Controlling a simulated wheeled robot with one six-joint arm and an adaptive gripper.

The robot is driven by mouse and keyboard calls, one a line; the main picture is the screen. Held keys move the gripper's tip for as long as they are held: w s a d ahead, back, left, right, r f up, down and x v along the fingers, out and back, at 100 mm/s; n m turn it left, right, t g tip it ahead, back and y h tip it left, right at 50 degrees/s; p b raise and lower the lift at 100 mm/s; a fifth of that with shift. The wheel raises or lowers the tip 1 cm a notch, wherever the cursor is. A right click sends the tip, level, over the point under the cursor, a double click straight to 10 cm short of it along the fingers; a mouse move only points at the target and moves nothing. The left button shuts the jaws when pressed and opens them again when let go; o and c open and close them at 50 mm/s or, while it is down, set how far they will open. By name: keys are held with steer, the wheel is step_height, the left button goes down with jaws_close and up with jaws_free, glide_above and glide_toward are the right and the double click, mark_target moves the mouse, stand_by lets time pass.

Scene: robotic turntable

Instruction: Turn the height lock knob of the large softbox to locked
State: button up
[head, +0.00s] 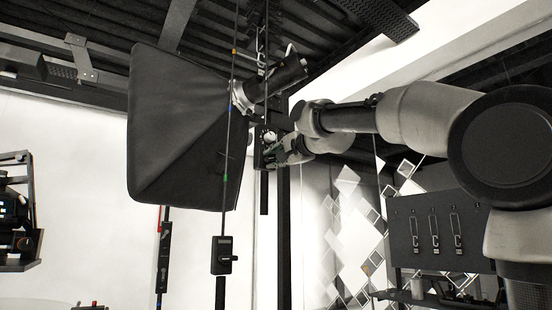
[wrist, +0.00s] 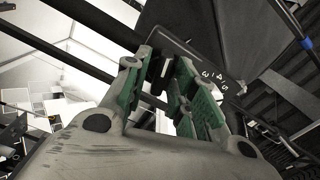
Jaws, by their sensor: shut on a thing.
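The large softbox (head: 180,135) is a black pyramid-shaped hood at the left centre of the head view, with its lamp body (head: 278,82) behind it. My gripper (head: 271,145) is just right of the softbox, at a dark plate (head: 258,156) on an upright. In the wrist view my gripper's green-padded fingers (wrist: 161,80) close around a dark knob (wrist: 160,70), mostly hidden between the fingertips. The plate also shows in the wrist view with white lettering (wrist: 216,79). The lettering is too unclear to read, and I cannot tell the knob's angle.
A dark panel with several hooks (head: 437,232) is at lower right. Another dark fixture (head: 17,215) is at far left. Roof beams run overhead.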

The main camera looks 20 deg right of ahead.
steer(key=shift+f+m, duration=0.1)
steer(key=shift+m, duration=1.4)
steer(key=o, duration=0.7)
steer(key=v, duration=1.2)
